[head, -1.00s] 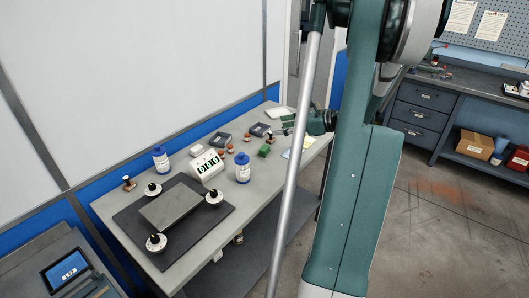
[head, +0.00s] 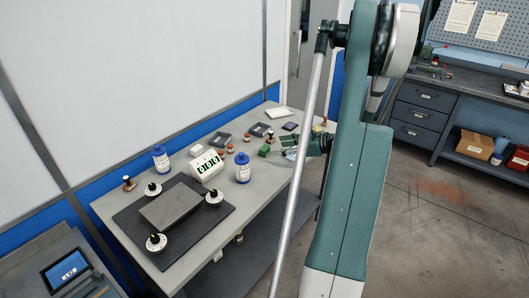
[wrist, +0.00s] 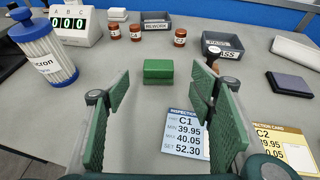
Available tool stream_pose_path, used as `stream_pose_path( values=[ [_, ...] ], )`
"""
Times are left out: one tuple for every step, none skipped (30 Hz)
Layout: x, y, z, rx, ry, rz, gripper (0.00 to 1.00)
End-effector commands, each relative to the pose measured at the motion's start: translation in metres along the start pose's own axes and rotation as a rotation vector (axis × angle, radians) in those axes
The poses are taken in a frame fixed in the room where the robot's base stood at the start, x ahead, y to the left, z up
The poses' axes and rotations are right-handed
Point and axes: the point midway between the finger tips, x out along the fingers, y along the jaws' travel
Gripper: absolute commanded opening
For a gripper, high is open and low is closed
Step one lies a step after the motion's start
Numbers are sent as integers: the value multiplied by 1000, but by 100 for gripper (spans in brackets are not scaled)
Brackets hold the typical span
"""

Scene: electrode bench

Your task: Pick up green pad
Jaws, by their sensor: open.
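The green pad (wrist: 158,71) is a small block lying on the grey bench, ahead of my gripper and centred between the fingers in the wrist view. It also shows in the head view (head: 264,150), just left of my gripper (head: 285,148). In the wrist view my gripper (wrist: 163,100) is open and empty, its two green-faced fingers spread wide. The block lies beyond the fingertips, apart from them.
A REWORK tray (wrist: 156,25) stands behind the block and a PASS tray (wrist: 223,48) behind to the right. A blue-capped bottle (wrist: 43,50) stands left. An inspection card C1 (wrist: 186,133) lies near the right finger. Bench around the block is clear.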

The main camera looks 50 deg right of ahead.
Motion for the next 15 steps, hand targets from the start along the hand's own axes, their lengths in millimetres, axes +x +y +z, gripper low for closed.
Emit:
stream_pose_path(
  values=[
    [4, 0, 0, 0, 0, 1, 55],
    [6, 0, 0, 0, 0, 1, 55],
    [9, 0, -1, 0, 0, 1, 55],
    [12, 0, -1, 0, 0, 1, 55],
    [15, 0, -1, 0, 0, 1, 55],
    [18, 0, 0, 0, 0, 1, 55],
    [20, 0, 0, 0, 0, 1, 55],
    [22, 0, 0, 0, 0, 1, 55],
    [23, 0, 0, 0, 0, 0, 55],
    [24, 0, 0, 0, 0, 0, 55],
    [24, 0, 0, 0, 0, 0, 55],
    [24, 0, 0, 0, 0, 0, 55],
    [24, 0, 0, 0, 0, 0, 55],
    [24, 0, 0, 0, 0, 0, 55],
    [24, 0, 0, 0, 0, 0, 55]
  ],
)
